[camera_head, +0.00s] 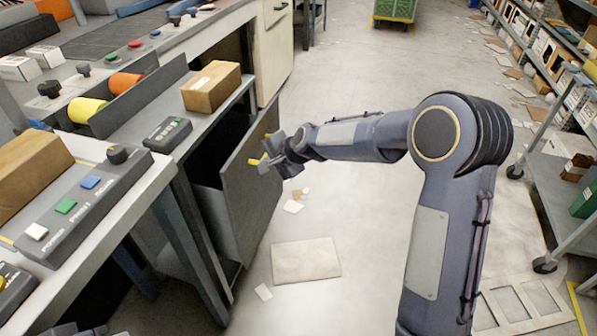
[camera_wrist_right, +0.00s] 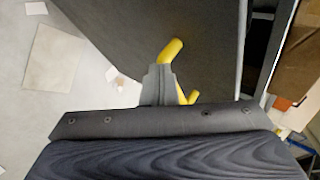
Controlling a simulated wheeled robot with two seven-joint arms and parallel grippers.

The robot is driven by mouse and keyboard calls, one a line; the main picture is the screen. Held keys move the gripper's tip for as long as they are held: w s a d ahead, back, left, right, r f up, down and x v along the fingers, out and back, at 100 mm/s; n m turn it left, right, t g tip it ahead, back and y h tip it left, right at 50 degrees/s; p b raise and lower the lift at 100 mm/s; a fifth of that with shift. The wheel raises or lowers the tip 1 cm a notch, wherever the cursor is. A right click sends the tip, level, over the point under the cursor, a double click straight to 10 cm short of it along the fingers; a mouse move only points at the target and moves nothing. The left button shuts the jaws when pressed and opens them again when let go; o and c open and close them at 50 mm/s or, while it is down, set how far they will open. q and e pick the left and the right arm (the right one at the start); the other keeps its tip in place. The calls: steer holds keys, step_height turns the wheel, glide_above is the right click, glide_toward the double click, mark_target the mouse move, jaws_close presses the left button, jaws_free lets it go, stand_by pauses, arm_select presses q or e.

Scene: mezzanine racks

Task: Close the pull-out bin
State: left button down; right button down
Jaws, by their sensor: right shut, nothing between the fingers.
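The pull-out bin's dark grey front panel (camera_head: 246,205) stands out from under the bench, with a gap behind its near edge. A yellow handle (camera_head: 255,161) is on its outer face. My right gripper (camera_head: 265,163) is at the outer face beside the handle, shut and empty. In the right wrist view the shut fingers (camera_wrist_right: 158,82) overlap the yellow handle (camera_wrist_right: 172,50), in front of the panel (camera_wrist_right: 215,60). I cannot tell whether they touch it. The bin's inside is mostly hidden. My left gripper's fingers do not show.
The bench (camera_head: 150,120) on the left carries a cardboard box (camera_head: 211,86), button panels and rollers. A flat cardboard sheet (camera_head: 306,260) lies on the floor. A grey cart (camera_head: 560,190) and shelves stand at the right. The aisle floor between is mostly open.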

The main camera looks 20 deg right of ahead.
steer(key=w+a+p, duration=0.5)
steer(key=w+a, duration=0.1)
steer(key=a, duration=0.2)
steer(key=shift+a, duration=0.35)
steer(key=shift+w, duration=0.1)
